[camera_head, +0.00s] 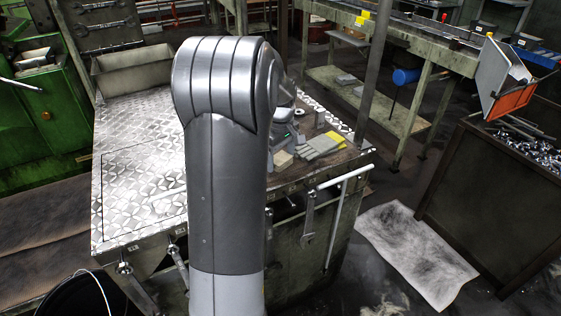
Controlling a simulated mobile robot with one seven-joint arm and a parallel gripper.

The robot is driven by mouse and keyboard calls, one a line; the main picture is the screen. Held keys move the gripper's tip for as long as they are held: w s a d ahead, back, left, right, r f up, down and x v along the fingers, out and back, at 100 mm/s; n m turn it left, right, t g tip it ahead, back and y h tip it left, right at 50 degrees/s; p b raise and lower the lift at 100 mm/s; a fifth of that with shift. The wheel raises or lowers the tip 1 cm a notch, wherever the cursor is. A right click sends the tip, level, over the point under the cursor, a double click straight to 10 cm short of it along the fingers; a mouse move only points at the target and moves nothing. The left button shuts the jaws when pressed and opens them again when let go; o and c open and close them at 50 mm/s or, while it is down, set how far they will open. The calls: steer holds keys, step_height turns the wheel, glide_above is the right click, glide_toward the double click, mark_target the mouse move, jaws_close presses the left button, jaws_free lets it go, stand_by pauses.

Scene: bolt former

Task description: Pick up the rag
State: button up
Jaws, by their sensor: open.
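A grey, cloth-like piece (318,147) lies on the dark right part of the metal-topped bench; it may be the rag, but it could also be a glove. A yellow piece (336,139) lies against its right side. My gripper (287,138) shows only in part, just right of my large grey arm link, over the bench and close to the left of the grey piece. It is open, and I see nothing held in it. My arm hides much of the gripper and the middle of the bench top.
The bench (135,160) has a tread-plate top and a metal bin (140,68) at its back. A small beige block (283,159) lies near the grey piece. A smudged white sheet (410,250) lies on the floor. A dark crate (480,200) of metal parts stands right.

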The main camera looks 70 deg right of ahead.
mark_target(282, 158)
steer(key=shift+c, duration=0.4)
steer(key=c, duration=0.6)
steer(key=shift+c, duration=0.2)
steer(key=shift+r, duration=0.35)
steer(key=r, duration=0.3)
steer(key=shift+s+r, duration=0.2)
steer(key=shift+r, duration=0.15)
steer(key=s+a+r, duration=0.3)
steer(key=s+r, duration=0.3)
steer(key=s, duration=0.4)
steer(key=shift+s+a+r, duration=0.15)
steer(key=shift+s+r, duration=0.1)
steer(key=shift+s, duration=0.15)
